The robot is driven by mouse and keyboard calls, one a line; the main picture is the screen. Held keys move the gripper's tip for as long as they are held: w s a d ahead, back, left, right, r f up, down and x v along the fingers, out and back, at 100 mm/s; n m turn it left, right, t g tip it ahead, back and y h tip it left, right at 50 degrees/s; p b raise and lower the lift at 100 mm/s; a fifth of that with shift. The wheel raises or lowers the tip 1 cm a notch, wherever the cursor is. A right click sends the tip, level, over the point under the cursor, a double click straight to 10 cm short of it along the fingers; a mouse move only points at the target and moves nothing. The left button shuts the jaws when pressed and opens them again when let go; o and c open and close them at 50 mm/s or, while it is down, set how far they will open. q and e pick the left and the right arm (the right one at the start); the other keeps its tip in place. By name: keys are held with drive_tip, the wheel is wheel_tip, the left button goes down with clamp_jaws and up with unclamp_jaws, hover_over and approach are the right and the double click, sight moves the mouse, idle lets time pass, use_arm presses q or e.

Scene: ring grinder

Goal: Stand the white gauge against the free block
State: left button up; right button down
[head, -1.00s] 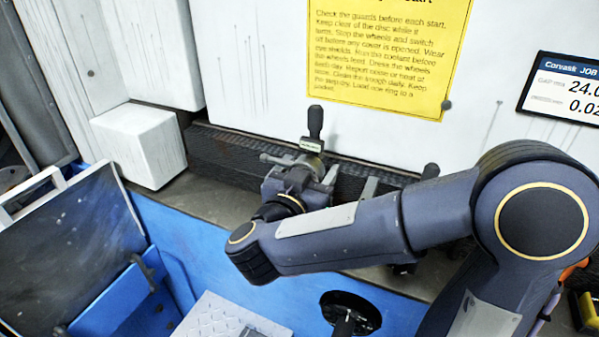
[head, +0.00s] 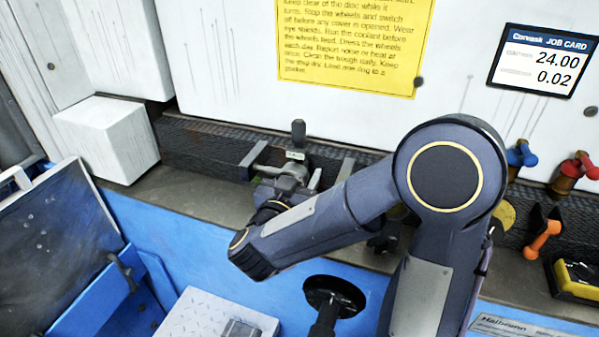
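My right arm enters from the lower right. Its wrist bends up toward a grey metal fixture with a black-knobbed lever (head: 298,133) on the ledge at the back. My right gripper (head: 286,182) is at or in front of this fixture; its fingertips blend with the grey parts, so its opening is unclear. A small pale labelled piece (head: 295,155) sits just below the knob; I cannot tell whether it is the white gauge. An upright grey block (head: 345,168) stands right of the lever; I cannot tell whether it is the free block. My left gripper is out of view.
A white box (head: 105,140) sits at the back left above a dark tilted panel (head: 55,250). Blue (head: 521,154), red (head: 578,168) and orange (head: 541,238) handled items stand at the right. A pale plate (head: 195,318) and black round fitting (head: 335,293) are in front.

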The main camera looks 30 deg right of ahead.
drive_tip(key=c, duration=0.6)
unclamp_jaws()
drive_tip(key=shift+f, duration=0.15)
drive_tip(key=shift+c, duration=0.2)
drive_tip(key=shift+r, duration=0.35)
drive_tip(key=v, duration=1.2)
drive_tip(key=shift+b, duration=0.45)
drive_tip(key=shift+s+f, duration=0.1)
drive_tip(key=shift+f, duration=0.05)
